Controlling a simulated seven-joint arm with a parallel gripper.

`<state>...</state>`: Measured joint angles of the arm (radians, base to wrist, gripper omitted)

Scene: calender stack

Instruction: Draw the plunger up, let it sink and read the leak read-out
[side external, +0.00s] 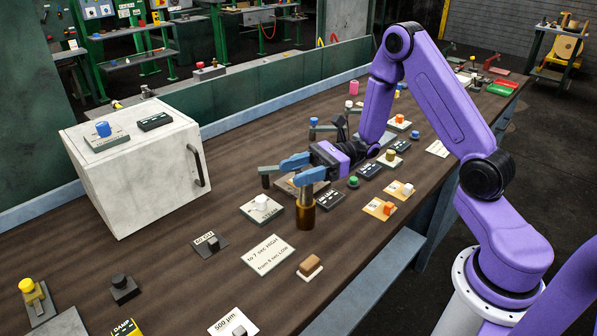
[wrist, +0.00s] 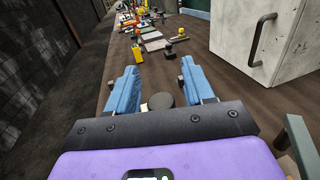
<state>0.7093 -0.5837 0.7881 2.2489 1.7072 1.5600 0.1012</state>
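A brown cylinder (side external: 305,216) with a paler, narrower rod rising from it, seemingly the plunger, stands upright on the bench. My gripper (side external: 296,171) is over it, with blue fingers apart; the near finger hides the rod's top. In the wrist view a dark round top (wrist: 160,101) sits between the bases of my fingers, with gaps at both sides. A card (side external: 268,255) reads "to 7 sec HIGH, from 9 sec LOW". Dark label-like panels lie beside the cylinder (side external: 330,199) and on the white box (side external: 155,122); their text is too small to read, so I cannot tell which is the leak read-out.
The white box (side external: 135,170) with a dark handle stands at the left. A white knob on a plate (side external: 262,205) and a brown block (side external: 310,267) are near the cylinder. Several coloured knobs crowd the bench (side external: 190,265) beyond my gripper. Bare wood lies left of the cards.

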